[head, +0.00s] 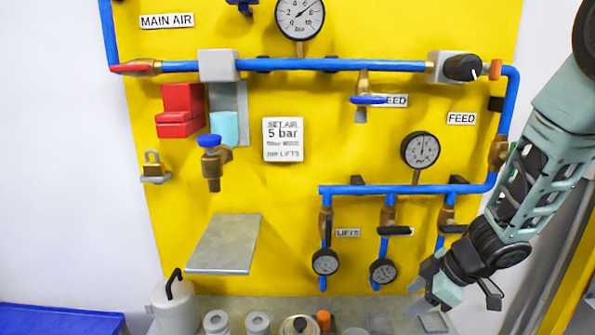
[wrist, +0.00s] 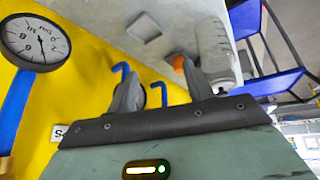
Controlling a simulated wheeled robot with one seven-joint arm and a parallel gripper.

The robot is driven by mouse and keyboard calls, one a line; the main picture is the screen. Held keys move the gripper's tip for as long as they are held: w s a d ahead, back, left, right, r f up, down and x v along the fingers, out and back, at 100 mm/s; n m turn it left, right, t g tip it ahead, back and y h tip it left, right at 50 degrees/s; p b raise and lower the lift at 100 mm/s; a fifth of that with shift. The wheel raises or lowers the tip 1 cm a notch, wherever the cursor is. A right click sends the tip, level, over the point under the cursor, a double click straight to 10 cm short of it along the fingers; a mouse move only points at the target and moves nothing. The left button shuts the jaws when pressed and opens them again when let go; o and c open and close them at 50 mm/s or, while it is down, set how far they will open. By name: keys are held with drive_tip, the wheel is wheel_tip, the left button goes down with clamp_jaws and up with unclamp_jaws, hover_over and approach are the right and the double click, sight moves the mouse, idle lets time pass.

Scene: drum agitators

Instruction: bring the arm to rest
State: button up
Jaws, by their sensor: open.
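My gripper (head: 432,292) hangs at the lower right in the head view, in front of the yellow panel's lower right part and above the grey bench. In the wrist view my gripper (wrist: 158,92) shows two grey fingers, spread apart with nothing held between them. My arm comes down from the upper right of the head view, bent at the elbow and tilted down to the left. The fingertips are close to the bench items in the picture; I cannot tell whether they touch anything.
The yellow panel (head: 285,215) carries blue pipes, valves and gauges. A small gauge (head: 383,271) is left of my gripper. A grey shelf (head: 225,244) juts out at left. The bench holds a white canister (head: 174,305) and several small items. A blue table (head: 60,318) stands lower left.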

drive_tip(key=s+a+r+m+t+h, duration=0.2)
drive_tip(key=s+a+r+m+h, duration=0.1)
drive_tip(key=a+r, duration=0.4)
drive_tip(key=s+a+r+m+g, duration=0.1)
drive_tip(key=s+r+g, duration=0.1)
drive_tip(key=s, duration=0.9)
drive_tip(key=s+a+r+m+g+h, duration=0.1)
drive_tip(key=s+a+r+g, duration=0.1)
drive_tip(key=s, duration=0.9)
drive_tip(key=shift+s+a+g, duration=0.2)
drive_tip(key=shift+s+g, duration=0.15)
drive_tip(key=shift+g, duration=0.35)
